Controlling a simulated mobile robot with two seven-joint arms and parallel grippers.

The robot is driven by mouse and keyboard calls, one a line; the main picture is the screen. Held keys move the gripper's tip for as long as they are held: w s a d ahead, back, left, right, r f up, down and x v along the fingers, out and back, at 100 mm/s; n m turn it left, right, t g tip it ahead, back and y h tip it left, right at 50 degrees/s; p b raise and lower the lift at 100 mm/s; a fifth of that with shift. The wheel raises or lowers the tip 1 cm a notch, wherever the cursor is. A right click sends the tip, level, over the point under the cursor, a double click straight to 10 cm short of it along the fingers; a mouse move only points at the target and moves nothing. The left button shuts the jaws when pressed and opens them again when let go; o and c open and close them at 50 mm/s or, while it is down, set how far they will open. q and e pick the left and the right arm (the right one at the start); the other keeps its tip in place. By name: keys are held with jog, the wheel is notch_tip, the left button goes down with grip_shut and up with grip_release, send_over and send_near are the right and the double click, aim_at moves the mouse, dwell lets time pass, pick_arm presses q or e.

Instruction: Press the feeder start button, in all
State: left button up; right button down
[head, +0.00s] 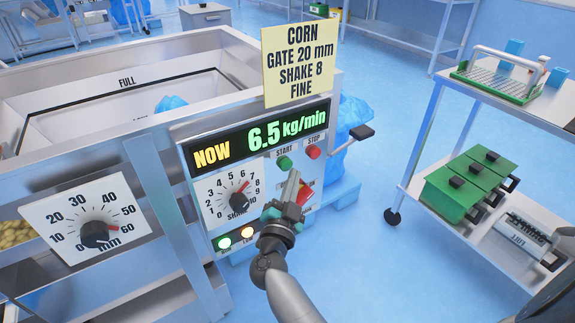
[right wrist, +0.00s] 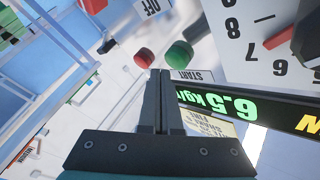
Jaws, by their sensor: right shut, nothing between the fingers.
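The green START button (head: 284,163) is on the sloped control panel (head: 188,140) of the feeder, left of the red STOP button (head: 314,152). My right gripper (head: 292,174) is shut and empty, its fingertips just below the START button in the head view. In the right wrist view the green button (right wrist: 179,54) stands just beyond the fingertips (right wrist: 160,74), slightly right, with the red button (right wrist: 145,58) to its left. A small gap shows there; contact cannot be told. The display (head: 262,137) reads NOW 6.5 kg/min. My left gripper is out of view.
A note (head: 298,62) reads corn, gate 20 mm, shake 8, fine. The shake dial (head: 238,198) and mm dial (head: 96,233) are on the feeder. A red-and-yellow switch (head: 306,196) is partly behind my gripper. A cart with green boxes (head: 455,187) stands right.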

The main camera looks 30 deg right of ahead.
pick_arm(q)
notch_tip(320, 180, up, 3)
jog(key=p, duration=0.2)
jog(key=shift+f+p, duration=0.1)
jog(key=shift+p, duration=0.3)
pick_arm(e)
jog(key=s, duration=0.5)
jog(key=shift+d, duration=0.2)
